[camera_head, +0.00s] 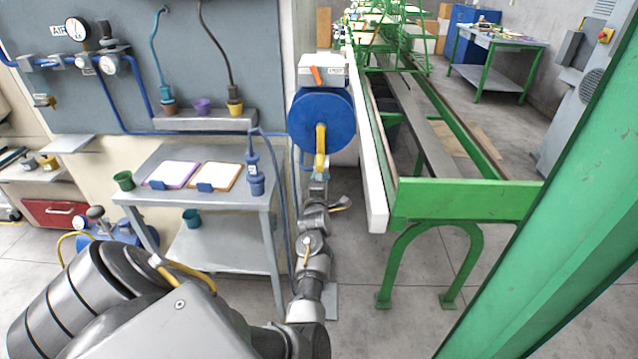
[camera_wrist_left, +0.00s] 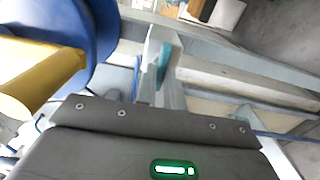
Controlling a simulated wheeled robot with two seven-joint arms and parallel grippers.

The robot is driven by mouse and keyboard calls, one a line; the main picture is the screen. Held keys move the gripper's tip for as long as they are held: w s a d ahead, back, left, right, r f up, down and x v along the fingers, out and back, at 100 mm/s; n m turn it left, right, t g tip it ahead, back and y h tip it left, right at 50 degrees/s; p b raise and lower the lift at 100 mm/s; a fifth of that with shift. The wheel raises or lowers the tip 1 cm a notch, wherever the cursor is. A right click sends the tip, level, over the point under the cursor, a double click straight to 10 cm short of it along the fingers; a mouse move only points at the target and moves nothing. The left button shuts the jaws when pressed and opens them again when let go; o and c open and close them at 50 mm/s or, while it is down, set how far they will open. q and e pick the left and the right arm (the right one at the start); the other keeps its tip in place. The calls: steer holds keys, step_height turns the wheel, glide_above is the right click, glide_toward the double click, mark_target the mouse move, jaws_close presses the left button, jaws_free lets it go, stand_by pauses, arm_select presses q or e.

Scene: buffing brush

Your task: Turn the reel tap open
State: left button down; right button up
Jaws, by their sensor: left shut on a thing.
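The blue hose reel (camera_head: 321,112) stands beside the wall panel in the head view, with a yellow part (camera_head: 320,148) hanging down its front. In the left wrist view the reel (camera_wrist_left: 100,28) and the thick yellow part (camera_wrist_left: 40,72) fill the upper left, close to the gripper. My left gripper (camera_head: 319,177) is just below the reel, at the lower end of the yellow part. It is shut on what appears to be the reel tap; a small teal piece (camera_wrist_left: 165,58) shows near the fingers. The tap's handle is mostly hidden and its angle cannot be told. My right gripper is out of view.
A white box (camera_head: 322,72) with an orange piece sits above the reel. A grey shelf table (camera_head: 210,258) with trays stands left of my forearm. A green-framed conveyor (camera_head: 460,203) runs along the right. A green post crosses the far right.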

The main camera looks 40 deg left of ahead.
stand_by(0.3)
arm_select(q)
steer(key=c, duration=1.5)
jaws_free()
steer(key=s+d+m+p, duration=0.6)
steer(key=s+d+m, duration=0.2)
steer(key=m, duration=1)
steer(key=s+d+f+m+g+h+b, duration=0.1)
steer(key=s+d+f+m+h, duration=0.1)
steer(key=f, duration=0.7)
steer(key=s+d+f+m+g+h+b, duration=0.1)
steer(key=d+f, duration=0.3)
steer(key=f, duration=0.5)
steer(key=s+d+f+m+h+b, duration=0.1)
steer(key=s+d+f+m+h, duration=0.1)
steer(key=f, duration=0.8)
steer(key=shift+s+d+m+g+h+b, duration=0.4)
steer(key=shift+s+m+h, duration=0.2)
steer(key=shift+s+h, duration=0.35)
